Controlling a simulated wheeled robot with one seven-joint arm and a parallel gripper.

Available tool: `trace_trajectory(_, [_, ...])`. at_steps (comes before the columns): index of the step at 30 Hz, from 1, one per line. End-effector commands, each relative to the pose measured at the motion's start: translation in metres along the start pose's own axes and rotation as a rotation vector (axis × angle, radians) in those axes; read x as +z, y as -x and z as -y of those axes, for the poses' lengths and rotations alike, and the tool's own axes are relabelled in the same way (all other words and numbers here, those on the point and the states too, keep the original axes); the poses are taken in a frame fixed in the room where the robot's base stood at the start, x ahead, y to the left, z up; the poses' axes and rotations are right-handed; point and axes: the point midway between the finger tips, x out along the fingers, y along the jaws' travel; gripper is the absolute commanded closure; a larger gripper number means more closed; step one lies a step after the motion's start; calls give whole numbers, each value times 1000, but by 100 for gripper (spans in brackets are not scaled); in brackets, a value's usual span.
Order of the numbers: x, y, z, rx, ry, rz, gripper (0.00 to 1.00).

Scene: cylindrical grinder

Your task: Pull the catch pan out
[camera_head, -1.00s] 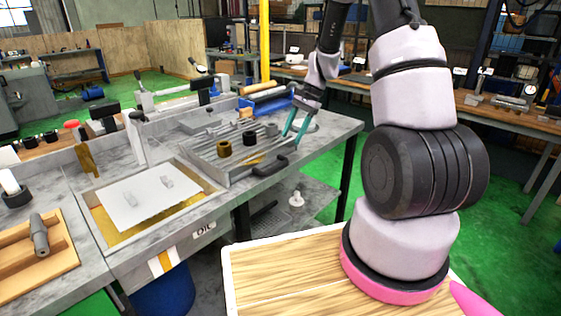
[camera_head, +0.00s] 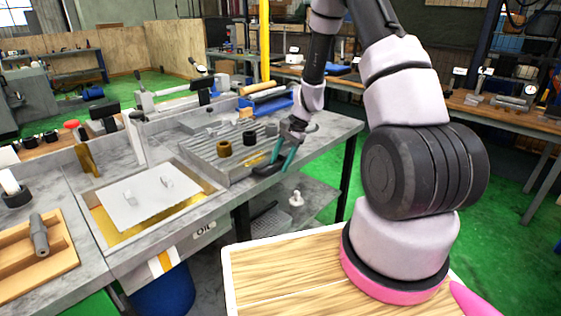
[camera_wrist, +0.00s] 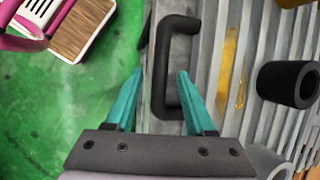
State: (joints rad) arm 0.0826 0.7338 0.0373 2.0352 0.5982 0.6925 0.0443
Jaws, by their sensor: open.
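The catch pan (camera_head: 222,158) is a grey ribbed tray set in the bench, with a black bar handle (camera_head: 266,170) on its front side. In the wrist view the pan's ribs (camera_wrist: 222,75) lie to the right of the handle (camera_wrist: 162,65). My gripper (camera_head: 281,152) is over the handle, its teal fingers pointing down. In the wrist view my gripper (camera_wrist: 158,78) is open and empty. The handle's bar appears between the two fingers; whether the tips are down around it or above it I cannot tell.
A white plate (camera_head: 137,203) lies over an oil basin at left. Green floor and a lower shelf (camera_head: 310,188) lie in front of the pan.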

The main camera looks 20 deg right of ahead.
Motion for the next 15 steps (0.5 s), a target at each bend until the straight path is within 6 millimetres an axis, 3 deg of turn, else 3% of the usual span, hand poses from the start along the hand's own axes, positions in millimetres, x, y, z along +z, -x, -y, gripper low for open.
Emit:
trace_trajectory(1, [0,0,0,0,0,0,45])
trace_trajectory(5, [0,0,0,0,0,0,95])
trace_trajectory(6, [0,0,0,0,0,0,100])
trace_trajectory(15, [0,0,0,0,0,0,100])
